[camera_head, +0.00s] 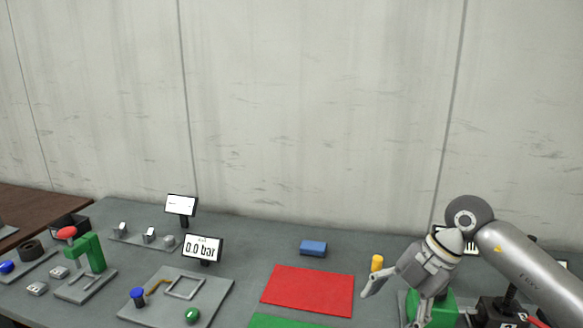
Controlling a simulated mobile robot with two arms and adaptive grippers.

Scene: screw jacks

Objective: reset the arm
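My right arm comes in from the right edge, and my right gripper (394,308) hangs down at the lower right. Its two fingers are spread apart with nothing visible between them, so it is open. The gripper is right of the red mat (308,290). A yellow cylinder (377,263) stands just behind its left finger. A green block (443,311) is behind and beside its right finger and is partly hidden. My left arm and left gripper are not in view.
A blue block (313,248) lies behind the red mat. A green press with a red knob (86,252) stands at left. A black device (499,312) sits beneath my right arm. A wall closes the back.

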